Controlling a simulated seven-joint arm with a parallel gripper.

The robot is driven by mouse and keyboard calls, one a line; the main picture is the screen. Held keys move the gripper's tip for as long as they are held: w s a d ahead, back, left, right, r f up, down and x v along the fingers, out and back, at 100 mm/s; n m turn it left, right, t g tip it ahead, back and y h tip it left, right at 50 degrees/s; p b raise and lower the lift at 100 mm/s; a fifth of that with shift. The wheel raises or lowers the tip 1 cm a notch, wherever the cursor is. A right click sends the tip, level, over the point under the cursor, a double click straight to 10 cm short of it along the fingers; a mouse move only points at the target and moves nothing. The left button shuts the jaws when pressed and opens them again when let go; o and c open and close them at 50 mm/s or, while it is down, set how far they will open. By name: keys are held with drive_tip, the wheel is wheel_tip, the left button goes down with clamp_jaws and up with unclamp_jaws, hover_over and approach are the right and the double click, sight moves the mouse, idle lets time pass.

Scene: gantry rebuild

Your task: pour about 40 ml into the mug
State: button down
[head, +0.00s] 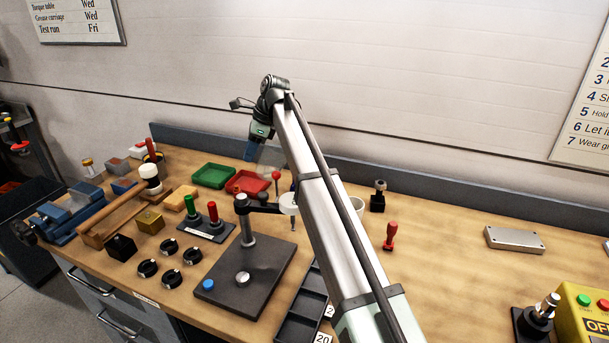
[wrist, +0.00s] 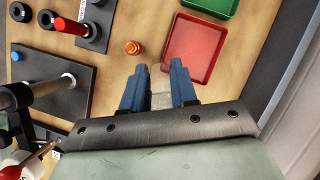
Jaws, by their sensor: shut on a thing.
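My gripper (head: 256,150) is raised above the back of the bench, near the red tray. In the wrist view its two blue fingers (wrist: 159,88) are closed on a pale, see-through object (wrist: 161,101), largely hidden by the fingers and the gripper body. In the head view this object shows only faintly beside the fingers; I cannot tell its shape or any liquid in it. A pale, cup-like thing (head: 358,206) stands right of my arm, partly hidden behind it. It may be the mug; I see no handle or contents. My gripper is well to its left.
A green tray (head: 213,175) and a red tray (head: 248,184) lie at the back. A dark stand (head: 245,280) with an upright post is in front of them. A red-handled stamp (head: 390,236) and a grey box (head: 515,240) stand right. The bench between these two is clear.

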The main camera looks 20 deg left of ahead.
drive_tip(key=shift+s+a+f+t+h+b, duration=0.2)
drive_tip(key=shift+a+f+t+h, duration=0.15)
drive_tip(key=shift+f+h, duration=0.55)
drive_tip(key=shift+s+a+f+t+h+b, duration=0.15)
drive_tip(key=shift+a+f+t+h, duration=0.3)
drive_tip(key=shift+f, duration=0.75)
drive_tip(key=shift+s+a+f+t+h+b, duration=0.1)
drive_tip(key=shift+a+f+t+h+b, duration=0.15)
drive_tip(key=shift+f+h, duration=0.65)
drive_tip(key=shift+f, duration=0.2)
